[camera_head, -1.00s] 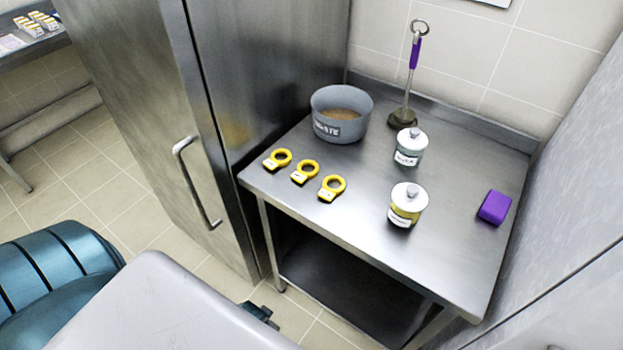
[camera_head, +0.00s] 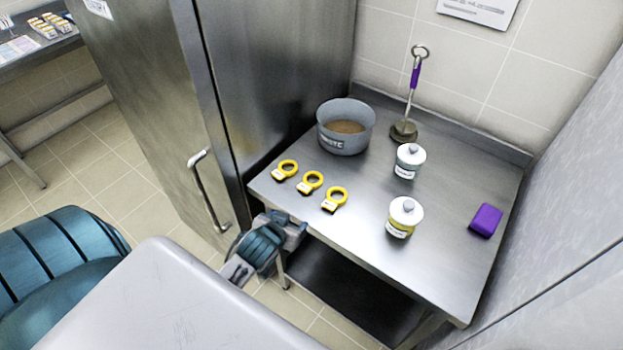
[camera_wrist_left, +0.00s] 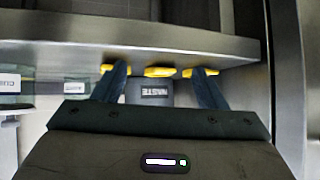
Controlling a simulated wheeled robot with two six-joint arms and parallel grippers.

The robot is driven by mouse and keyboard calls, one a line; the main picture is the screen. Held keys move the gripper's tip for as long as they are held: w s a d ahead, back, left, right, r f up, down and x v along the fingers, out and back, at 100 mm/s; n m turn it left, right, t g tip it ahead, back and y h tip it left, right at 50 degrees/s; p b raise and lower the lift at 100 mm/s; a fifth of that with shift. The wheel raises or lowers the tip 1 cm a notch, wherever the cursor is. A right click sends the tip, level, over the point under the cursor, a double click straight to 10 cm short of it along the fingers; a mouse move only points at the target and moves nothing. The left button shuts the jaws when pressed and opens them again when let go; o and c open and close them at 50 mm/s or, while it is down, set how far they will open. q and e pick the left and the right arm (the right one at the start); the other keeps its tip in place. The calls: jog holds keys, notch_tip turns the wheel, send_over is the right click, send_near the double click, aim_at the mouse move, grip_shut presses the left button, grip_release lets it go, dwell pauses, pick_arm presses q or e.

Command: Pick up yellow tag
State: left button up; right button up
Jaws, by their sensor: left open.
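Three yellow ring-shaped tags with white labels lie in a row near the front-left edge of the steel table: a left tag (camera_head: 285,170), a middle tag (camera_head: 310,183) and a right tag (camera_head: 334,199). My left gripper (camera_head: 296,228) is open and empty, just in front of the table's front edge, apart from the tags. In the left wrist view its open fingers (camera_wrist_left: 158,72) point toward the table edge, with the yellow tags (camera_wrist_left: 160,71) showing beyond it. My right gripper is not in view.
A grey pot (camera_head: 345,138) labelled WASTE stands behind the tags on the table (camera_head: 440,262). Two lidded jars (camera_head: 408,166) (camera_head: 403,220), a purple-handled tool (camera_head: 413,75) and a purple block (camera_head: 486,220) are farther right. A steel cabinet (camera_head: 150,100) stands at the left.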

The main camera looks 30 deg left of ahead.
aim_at(307, 192)
pick_arm(q)
jog(key=w+t, duration=0.1)
jog(key=w, duration=0.1)
jog(key=w+a+r+t, duration=0.1)
jog(key=w, duration=0.1)
jog(key=w+r+t, duration=0.1)
jog(key=w, duration=0.1)
jog(key=shift+w+a, duration=0.25)
jog(key=shift+w, duration=0.1)
jog(key=p+x, duration=0.2)
jog(key=x, duration=0.3)
jog(key=shift+w, duration=0.2)
jog(key=shift+w+f, duration=0.1)
jog(key=shift+w, duration=0.05)
jog(key=shift+w+a+f+p, duration=0.15)
jog(key=shift+w+p, duration=0.35)
jog(key=p+x, duration=0.1)
jog(key=x, duration=0.2)
jog(key=shift+f, duration=0.1)
jog(key=shift+w+a+f+p, duration=0.15)
jog(key=shift+w+f+p, duration=0.2)
jog(key=shift+w, duration=0.1)
jog(key=shift+s, duration=0.1)
jog(key=shift+c, duration=0.3)
jog(key=c, duration=0.7)
